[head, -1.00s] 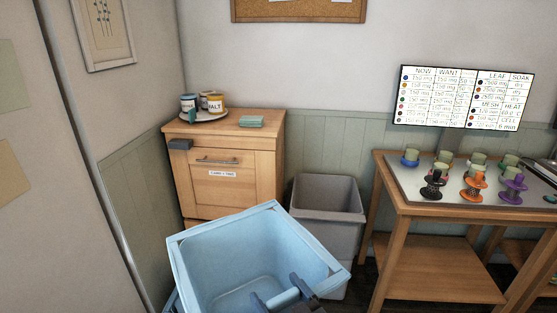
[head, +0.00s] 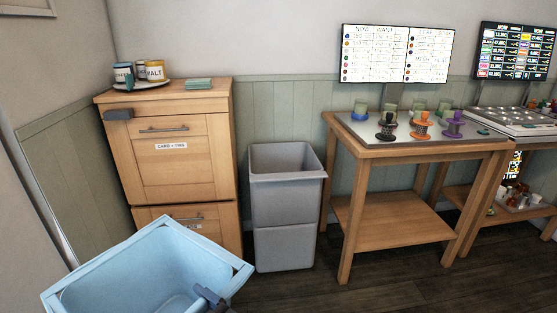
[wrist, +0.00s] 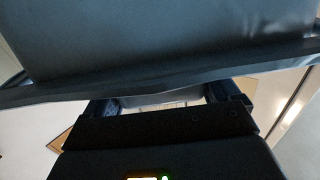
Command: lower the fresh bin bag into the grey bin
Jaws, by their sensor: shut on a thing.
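The fresh bin bag (head: 88,277) is light blue, square-mouthed and held open, at the lower left of the head view. My gripper (head: 215,300) is shut on the bag near its front right side; only part of it shows at the bottom edge. In the wrist view the bag (wrist: 170,30) fills the top as a dark sheet, with its rim crossing between my gripper's fingers (wrist: 170,98). The grey bin (head: 285,205) stands upright on the floor, open at the top and apart from the bag, to its right.
A wooden cabinet (head: 170,150) with jars on a tray (head: 140,84) stands left of the bin, behind the bag. A wooden table (head: 400,150) with colored spools stands close on the bin's right. The dark floor (head: 300,293) in front of the bin is clear.

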